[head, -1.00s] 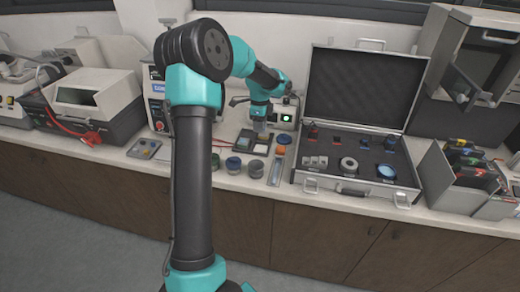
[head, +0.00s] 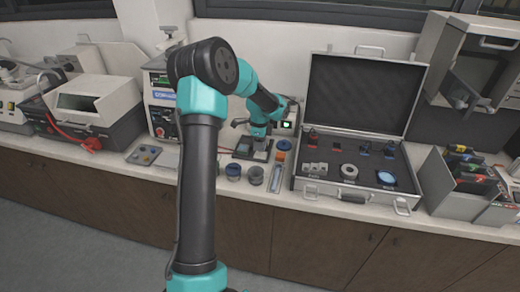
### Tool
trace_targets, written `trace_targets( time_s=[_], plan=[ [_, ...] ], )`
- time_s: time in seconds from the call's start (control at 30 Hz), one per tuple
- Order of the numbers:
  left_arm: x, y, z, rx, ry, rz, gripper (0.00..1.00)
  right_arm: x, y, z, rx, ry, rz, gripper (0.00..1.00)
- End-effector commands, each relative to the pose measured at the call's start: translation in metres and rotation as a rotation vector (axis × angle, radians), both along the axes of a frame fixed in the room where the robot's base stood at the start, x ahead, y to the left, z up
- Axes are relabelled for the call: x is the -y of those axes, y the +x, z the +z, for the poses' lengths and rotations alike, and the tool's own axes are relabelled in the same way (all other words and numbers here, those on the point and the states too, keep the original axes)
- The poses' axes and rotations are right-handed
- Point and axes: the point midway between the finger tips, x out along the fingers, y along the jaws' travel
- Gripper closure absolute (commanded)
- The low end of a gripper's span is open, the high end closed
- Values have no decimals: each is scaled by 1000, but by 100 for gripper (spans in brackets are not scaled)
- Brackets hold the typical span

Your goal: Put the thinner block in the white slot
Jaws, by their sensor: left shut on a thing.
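My left gripper (head: 261,146) is small and far off, pointing down over the right part of a dark two-part tray (head: 237,155) on the bench. It is shut on a block, mostly hidden by the fingers; I cannot tell its thickness. A pale grey patch shows just below the fingertips, and I cannot tell whether it is the block or the white slot. I cannot tell whether the block touches the tray. Another small greyish block (head: 244,146) seems to sit in the tray's left part. My right gripper is out of view.
Round mounts, one blue-topped (head: 233,171) and one grey (head: 256,174), stand before the tray. An orange-topped strip (head: 278,165) lies to the right. An open foam-lined case (head: 355,170) stands further right. My arm covers the bench's left middle.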

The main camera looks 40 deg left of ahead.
Motion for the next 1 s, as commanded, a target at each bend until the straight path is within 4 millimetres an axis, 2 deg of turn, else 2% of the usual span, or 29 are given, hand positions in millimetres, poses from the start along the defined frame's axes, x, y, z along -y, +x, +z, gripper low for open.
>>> trace_targets(
  time_s=[0.3,0.73,0.77,1.0],
  plan=[
    [0,0,-34,-1,-1,1,91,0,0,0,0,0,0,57],
    [0,0,-38,0,0,0,91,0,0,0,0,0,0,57],
    [0,0,-39,-1,-1,0,53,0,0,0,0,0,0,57],
    [0,0,-39,-1,-1,0,30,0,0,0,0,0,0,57]
  ],
)
